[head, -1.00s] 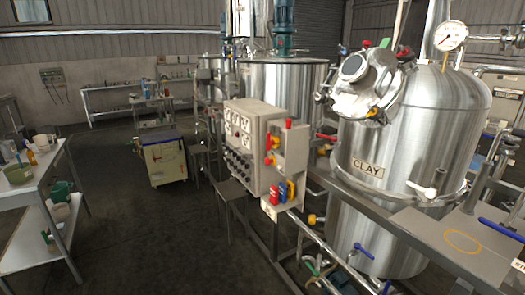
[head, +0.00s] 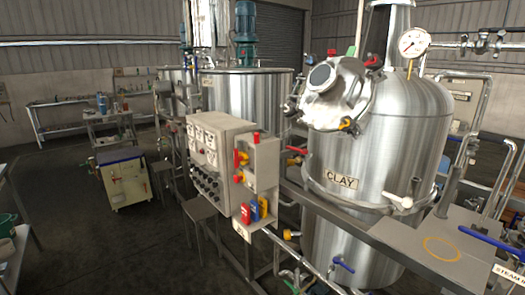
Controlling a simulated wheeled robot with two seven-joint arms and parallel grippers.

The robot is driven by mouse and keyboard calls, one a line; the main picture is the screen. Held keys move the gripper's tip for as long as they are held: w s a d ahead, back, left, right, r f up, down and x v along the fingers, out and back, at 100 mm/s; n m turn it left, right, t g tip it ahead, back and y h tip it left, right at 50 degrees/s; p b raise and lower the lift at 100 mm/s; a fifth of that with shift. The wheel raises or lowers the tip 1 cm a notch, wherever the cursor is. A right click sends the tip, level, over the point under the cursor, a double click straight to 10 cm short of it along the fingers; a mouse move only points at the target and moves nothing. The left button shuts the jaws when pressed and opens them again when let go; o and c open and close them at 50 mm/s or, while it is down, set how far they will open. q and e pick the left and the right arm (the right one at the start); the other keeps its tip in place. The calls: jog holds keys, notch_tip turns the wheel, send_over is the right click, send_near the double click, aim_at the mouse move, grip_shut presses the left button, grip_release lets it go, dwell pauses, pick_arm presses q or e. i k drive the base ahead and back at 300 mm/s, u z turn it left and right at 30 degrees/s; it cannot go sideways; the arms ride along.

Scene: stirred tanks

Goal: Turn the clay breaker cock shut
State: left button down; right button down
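The steel tank (head: 375,150) with the "CLAY" label (head: 342,181) stands right of centre. Several fittings are on it: a small red handle (head: 373,61) at the top behind the tilted round manway cover (head: 338,90), a white-handled valve (head: 407,200) low on the right of its front, and a blue-handled valve (head: 342,265) below it. No readable tag marks any of these as the breaker cock, so I cannot tell which it is. Neither of my grippers is in view.
A control box (head: 222,165) with gauges and coloured switches stands in front of the tank on the left. A grey metal shelf (head: 440,240) with a yellow ring and blue-handled valve (head: 490,240) runs along the right. A pressure gauge (head: 413,42) tops the tank. Open floor lies at left.

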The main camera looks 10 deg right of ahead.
aim_at(294, 149)
jog(key=u, duration=0.1)
jog(key=i, duration=1.15)
jog(key=z, duration=0.6)
